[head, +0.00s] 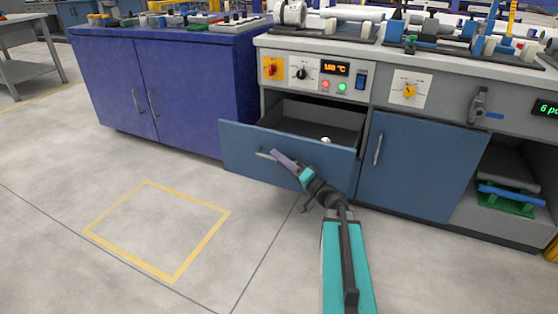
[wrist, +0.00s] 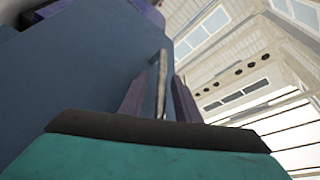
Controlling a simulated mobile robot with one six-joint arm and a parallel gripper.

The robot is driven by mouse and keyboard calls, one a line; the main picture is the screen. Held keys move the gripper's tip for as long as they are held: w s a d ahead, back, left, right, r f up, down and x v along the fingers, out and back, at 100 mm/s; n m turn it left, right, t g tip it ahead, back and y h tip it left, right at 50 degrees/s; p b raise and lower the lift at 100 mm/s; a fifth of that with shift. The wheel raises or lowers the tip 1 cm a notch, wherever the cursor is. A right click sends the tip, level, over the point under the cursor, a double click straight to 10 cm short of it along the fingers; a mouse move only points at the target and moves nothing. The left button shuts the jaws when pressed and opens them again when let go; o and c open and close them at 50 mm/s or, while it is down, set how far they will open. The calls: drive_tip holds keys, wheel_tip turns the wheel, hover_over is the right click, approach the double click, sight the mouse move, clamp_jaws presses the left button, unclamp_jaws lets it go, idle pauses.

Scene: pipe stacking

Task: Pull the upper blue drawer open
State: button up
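The upper blue drawer (head: 240,143) stands pulled out from the grey workbench in the head view, its interior (head: 320,122) visible from above. Its metal handle (head: 264,155) is on the front panel. My gripper (head: 277,155) is at the handle's right part and hides some of it. In the wrist view, the handle (wrist: 162,75) lies between the two purple fingers of my gripper (wrist: 163,82), with a narrow gap showing on each side. The fingers look apart, not pressed on it. The blue drawer front (wrist: 80,70) fills the left of that view.
A closed blue cabinet door (head: 420,165) is right of the drawer, and a purple cabinet (head: 165,90) stands to its left. A small white item (head: 326,140) is in the drawer. The floor around the yellow square (head: 155,230) is clear.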

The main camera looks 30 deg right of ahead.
drive_tip(key=shift+s, duration=0.1)
drive_tip(key=p+v, duration=0.4)
drive_tip(key=v, duration=0.9)
drive_tip(key=shift+s+p, duration=0.3)
drive_tip(key=shift+p, duration=0.1)
drive_tip(key=shift+d, duration=0.1)
